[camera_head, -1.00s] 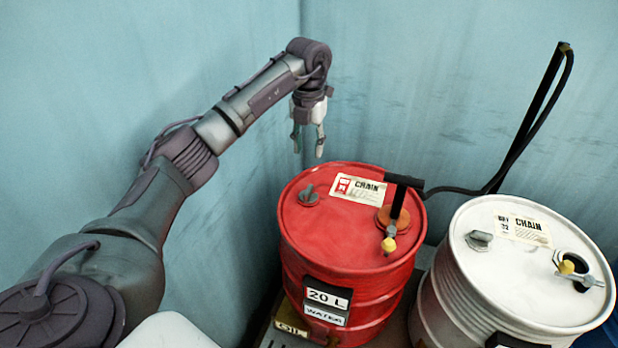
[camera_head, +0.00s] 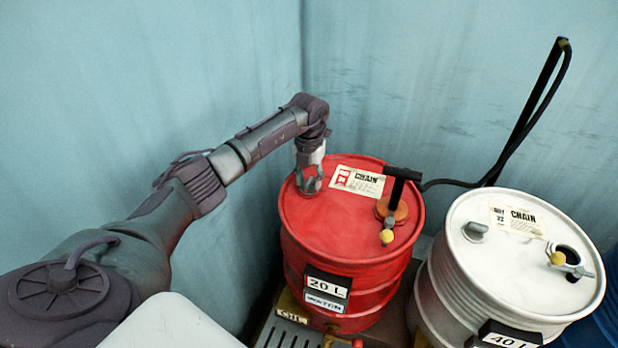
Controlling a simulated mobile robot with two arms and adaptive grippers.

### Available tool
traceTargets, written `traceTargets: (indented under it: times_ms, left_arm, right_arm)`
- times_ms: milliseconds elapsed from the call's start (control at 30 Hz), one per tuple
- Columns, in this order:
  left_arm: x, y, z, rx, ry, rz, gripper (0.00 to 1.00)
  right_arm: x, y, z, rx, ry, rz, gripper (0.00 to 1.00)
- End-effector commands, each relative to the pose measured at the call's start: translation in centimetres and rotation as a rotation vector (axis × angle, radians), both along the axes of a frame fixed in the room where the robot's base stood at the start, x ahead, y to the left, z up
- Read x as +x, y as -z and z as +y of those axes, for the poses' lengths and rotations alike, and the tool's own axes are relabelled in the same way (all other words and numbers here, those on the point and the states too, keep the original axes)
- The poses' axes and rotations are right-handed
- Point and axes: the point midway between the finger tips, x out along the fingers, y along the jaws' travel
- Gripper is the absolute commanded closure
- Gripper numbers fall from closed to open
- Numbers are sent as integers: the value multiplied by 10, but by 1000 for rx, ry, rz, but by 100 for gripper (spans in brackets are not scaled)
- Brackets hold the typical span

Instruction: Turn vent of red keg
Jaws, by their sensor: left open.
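The red keg (camera_head: 335,239) stands upright in the middle of the head view, with a "20 L" label on its side and a "CHAIN" label on its lid. My left gripper (camera_head: 310,187) is open and points down at the back left of the lid, where the vent sits. Its fingers cover the vent, so I cannot tell whether they touch it. A black T-handled pump (camera_head: 398,193) stands in the orange cap on the lid's right side, with a yellow tip. My right gripper is not in view.
A white keg (camera_head: 508,268) stands close on the right, with its own grey vent (camera_head: 475,231) and a yellow-tipped valve (camera_head: 558,258). A black hose (camera_head: 524,128) rises behind. Walls close in at the back and left. A yellowish slotted stand (camera_head: 290,333) shows below the red keg.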

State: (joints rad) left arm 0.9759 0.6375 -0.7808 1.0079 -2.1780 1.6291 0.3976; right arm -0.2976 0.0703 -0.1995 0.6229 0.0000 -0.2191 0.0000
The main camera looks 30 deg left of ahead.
Motion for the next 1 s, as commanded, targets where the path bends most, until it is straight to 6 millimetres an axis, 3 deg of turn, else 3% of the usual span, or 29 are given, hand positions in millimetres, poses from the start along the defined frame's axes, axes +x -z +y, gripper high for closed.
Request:
traceTargets:
  times_ms: [100, 333, 700, 1000]
  left_arm:
    - [0, 0, 0, 0, 0, 0, 62]
    - [0, 0, 0, 0, 0, 0, 100]
    - [0, 0, 0, 0, 23, -1, 100]
    - [0, 1, 1, 1, 184, -1, 100]
  right_arm:
    - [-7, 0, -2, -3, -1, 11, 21]
    - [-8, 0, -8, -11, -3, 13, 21]
    - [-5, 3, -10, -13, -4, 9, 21]
    - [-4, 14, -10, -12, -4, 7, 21]
